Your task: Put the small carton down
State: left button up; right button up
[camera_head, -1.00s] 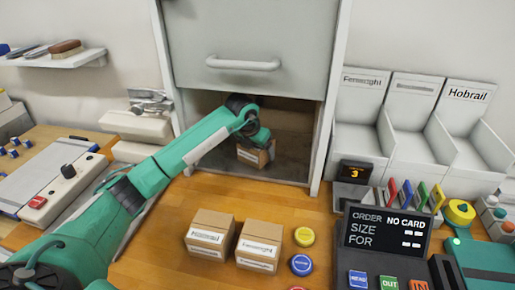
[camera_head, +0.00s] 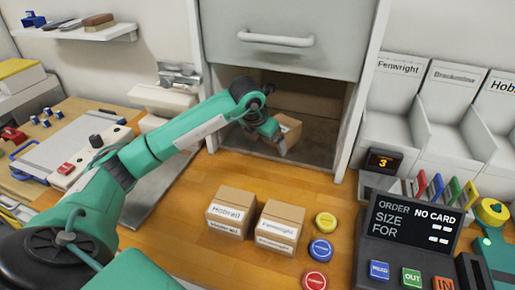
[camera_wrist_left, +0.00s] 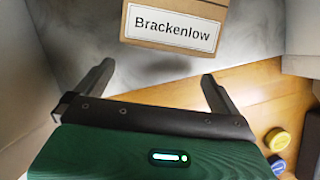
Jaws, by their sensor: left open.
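A small brown carton (camera_head: 290,127) sits inside the cabinet opening below the grey shutter. It also shows at the top of the left wrist view (camera_wrist_left: 172,10), with a label reading Brackenlow. My left gripper (camera_head: 271,138) is at the opening, just in front of the carton and partly covering it. In the left wrist view its jaws (camera_wrist_left: 157,72) are apart with nothing between them. The carton lies beyond the fingertips, with a gap of grey floor between. My right gripper is not in view.
Two more cartons, Hobrail (camera_head: 230,222) and Fenwright (camera_head: 276,237), stand on the wooden counter. Coloured round buttons (camera_head: 321,250) and an order display (camera_head: 414,226) are to their right. The cabinet's right side post (camera_head: 362,95) and raised shutter (camera_head: 283,75) bound the opening.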

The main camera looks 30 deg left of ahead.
pick_arm(q)
jog(key=shift+s+a, duration=0.15)
jog(key=shift+s, duration=0.8)
jog(key=shift+s+a, duration=0.1)
jog(key=shift+s, duration=0.85)
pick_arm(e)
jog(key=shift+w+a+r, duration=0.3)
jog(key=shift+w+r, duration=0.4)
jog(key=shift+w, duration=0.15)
